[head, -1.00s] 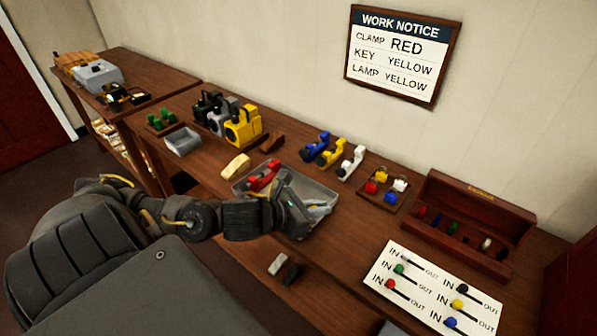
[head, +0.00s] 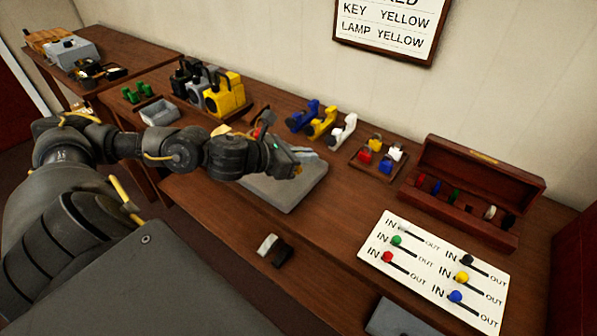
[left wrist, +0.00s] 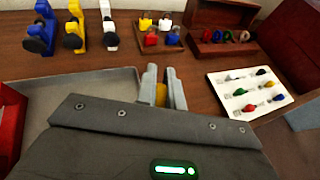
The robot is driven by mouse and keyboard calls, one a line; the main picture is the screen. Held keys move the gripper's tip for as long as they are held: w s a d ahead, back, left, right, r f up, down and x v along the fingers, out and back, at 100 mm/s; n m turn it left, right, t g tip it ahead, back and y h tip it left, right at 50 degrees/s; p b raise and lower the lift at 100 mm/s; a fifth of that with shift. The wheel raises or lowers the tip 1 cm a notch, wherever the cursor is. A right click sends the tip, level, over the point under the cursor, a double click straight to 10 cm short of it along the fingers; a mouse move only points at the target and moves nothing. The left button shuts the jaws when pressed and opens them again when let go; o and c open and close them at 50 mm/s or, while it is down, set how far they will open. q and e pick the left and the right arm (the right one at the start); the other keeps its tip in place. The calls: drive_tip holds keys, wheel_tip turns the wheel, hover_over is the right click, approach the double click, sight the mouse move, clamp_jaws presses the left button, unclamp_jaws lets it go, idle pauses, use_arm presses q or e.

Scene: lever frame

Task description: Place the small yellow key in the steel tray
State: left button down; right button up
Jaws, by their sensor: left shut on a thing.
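My left gripper (head: 297,172) is shut on a small yellow thing, which I take to be the yellow key (left wrist: 160,95); it shows between the two grey fingers in the left wrist view. Its shape is mostly hidden by the fingers. The gripper is over the large grey steel tray (head: 287,198); how high above the floor of the tray I cannot tell. The tray's rim also shows in the left wrist view (left wrist: 85,80). A red clamp (left wrist: 10,125) is at the tray's left side, mostly hidden by my arm in the head view. My right gripper is not in view.
Blue, yellow and white clamps (head: 342,131) stand behind the tray. To their right are a padlock rack (head: 362,171), an open wooden box (head: 472,168) with several coloured keys, and a lever board (head: 400,272). A light and dark block (head: 272,247) lies at the front edge.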

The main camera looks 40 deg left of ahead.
use_arm(q)
drive_tip(key=w+a+f, duration=0.1)
drive_tip(key=f, duration=0.1)
drive_tip(key=w+a+f, duration=0.1)
drive_tip(key=a+f, duration=0.1)
drive_tip(key=w+a+f+p, duration=0.1)
drive_tip(key=w+f, duration=0.1)
drive_tip(key=shift+a+f, duration=0.15)
drive_tip(key=shift+a, duration=0.25)
wheel_tip(320, 180, down, 3)
drive_tip(key=shift+a+p, duration=0.1)
drive_tip(key=shift+p, duration=0.5)
drive_tip(key=shift+f, duration=0.15)
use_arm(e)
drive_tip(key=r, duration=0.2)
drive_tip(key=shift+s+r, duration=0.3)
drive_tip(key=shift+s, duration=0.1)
use_arm(q)
drive_tip(key=shift+f, duration=0.1)
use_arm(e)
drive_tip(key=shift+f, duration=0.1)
use_arm(q)
drive_tip(key=shift+f+b, duration=0.15)
drive_tip(key=shift+b, duration=0.2)
drive_tip(key=c, duration=1.5)
unclamp_jaws()
drive_tip(key=shift+c, duration=0.2)
